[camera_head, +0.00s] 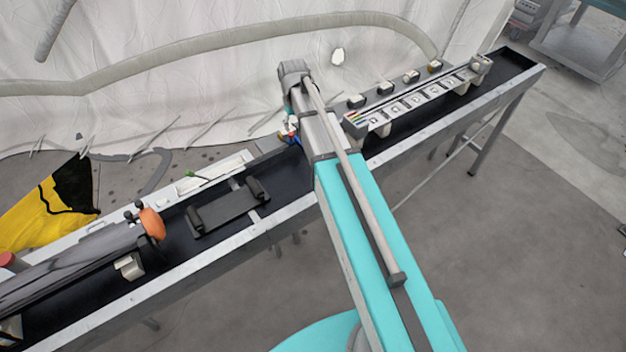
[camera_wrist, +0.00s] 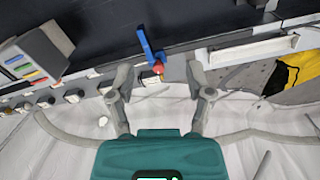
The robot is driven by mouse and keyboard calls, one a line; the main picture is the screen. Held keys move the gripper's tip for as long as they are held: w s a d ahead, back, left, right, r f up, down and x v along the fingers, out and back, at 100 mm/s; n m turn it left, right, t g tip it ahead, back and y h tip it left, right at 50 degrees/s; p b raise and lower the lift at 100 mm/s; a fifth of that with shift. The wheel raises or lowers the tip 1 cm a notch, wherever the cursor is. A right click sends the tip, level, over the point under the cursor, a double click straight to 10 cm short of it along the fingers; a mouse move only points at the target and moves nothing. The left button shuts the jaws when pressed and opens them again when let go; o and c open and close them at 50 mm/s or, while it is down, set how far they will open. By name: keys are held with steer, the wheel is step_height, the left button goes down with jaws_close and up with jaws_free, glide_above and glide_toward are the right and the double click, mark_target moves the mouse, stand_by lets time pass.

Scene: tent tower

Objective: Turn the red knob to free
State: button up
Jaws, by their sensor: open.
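The red knob (camera_wrist: 158,69) shows in the wrist view on the side rail of the long black trough. A blue lever (camera_wrist: 146,42) stands just beyond it, and a small pale and yellow part sits below it. My gripper (camera_wrist: 160,73) is open, with one finger on each side of the knob in the picture. I see gaps between the knob and both fingers; how far it is in depth I cannot tell. In the head view small red and blue parts show beside my arm, too small to tell the knob's setting; the gripper is mostly hidden there.
The trough (camera_head: 330,190) runs across the head view. A panel of switches (camera_head: 400,108) stands right of my arm. A dark cradle (camera_head: 226,208) and a grey cylinder with an orange knob (camera_head: 152,223) lie to the left. A white tent wall (camera_head: 190,80) hangs close behind.

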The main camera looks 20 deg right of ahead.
steer(key=s+f+m+b, duration=0.1)
steer(key=s+f+b, duration=0.2)
steer(key=s, duration=1.6)
steer(key=shift+s+f, duration=0.25)
steer(key=shift+f, duration=0.05)
steer(key=shift+a, duration=0.1)
step_height(320, 180, up, 5)
steer(key=n+p, duration=0.1)
steer(key=p, duration=0.4)
glide_above(291, 133)
steer(key=shift+r, duration=0.2)
steer(key=shift+s+f, duration=0.1)
steer(key=shift+f, duration=0.1)
step_height(291, 133, down, 13)
steer(key=b, duration=1.3)
steer(key=shift+f+b, duration=0.2)
steer(key=shift+b, duration=0.2)
